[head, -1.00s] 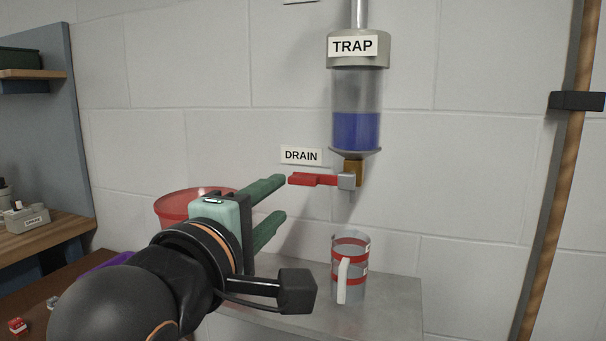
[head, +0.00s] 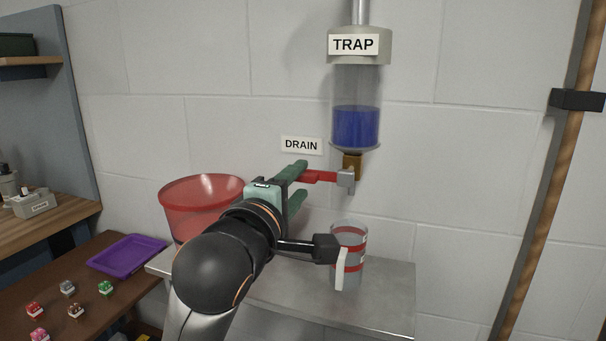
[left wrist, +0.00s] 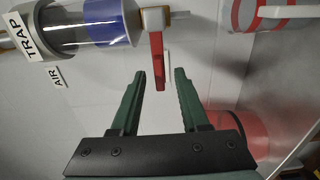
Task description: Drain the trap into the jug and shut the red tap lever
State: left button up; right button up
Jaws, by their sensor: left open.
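The trap (head: 358,85) is a clear cylinder on the wall, with blue liquid (head: 356,125) in its lower part. Below it is a brass outlet and a grey tap block with the red tap lever (head: 319,177), which points left, roughly level. My left gripper (head: 302,181) is open at the lever's free end. In the left wrist view the lever (left wrist: 157,62) reaches between the two green fingertips, with gaps on both sides. The jug (head: 357,261), clear with red bands and a white handle, stands below the tap; its contents are unclear. My right gripper is out of view.
A red bucket (head: 200,192) stands left of my arm. The jug stands on a grey metal shelf (head: 385,305). A purple tray (head: 125,252) and several small coloured blocks lie on the brown table. A vertical pole is on the right.

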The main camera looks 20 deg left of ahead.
pick_arm(q)
jog(key=shift+w, duration=1.4)
grip_shut()
dwell(0.5)
